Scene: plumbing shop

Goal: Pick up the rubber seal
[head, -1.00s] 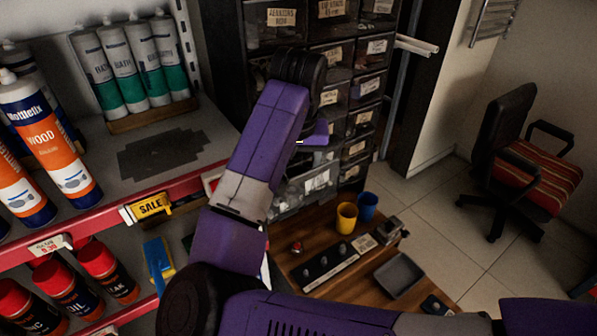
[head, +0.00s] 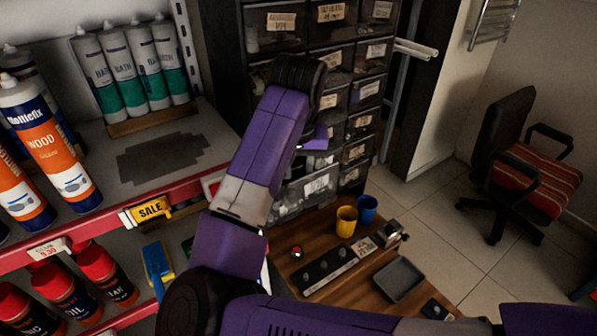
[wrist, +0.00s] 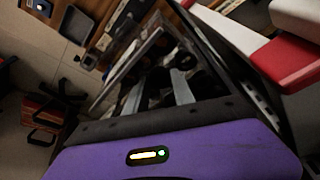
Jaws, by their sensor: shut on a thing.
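My gripper's purple housing fills the bottom of the wrist view, with its jaws (wrist: 160,88) beyond a dark bar, close to a dark bin-like shape. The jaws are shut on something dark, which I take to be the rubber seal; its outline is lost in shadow. In the head view my arm reaches up to the drawer cabinet (head: 287,62). A purple part of my gripper (head: 316,138) shows beside the arm, in front of the drawers. The fingertips and what they hold are hidden there.
A red-edged shelf (head: 110,206) with sealant tubes (head: 145,68) stands close on the left. Below the cabinet, a wooden bench (head: 300,232) bears a yellow cup (head: 346,221), a blue cup (head: 367,208) and a grey tray (head: 399,279). A chair (head: 520,165) stands on open floor at right.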

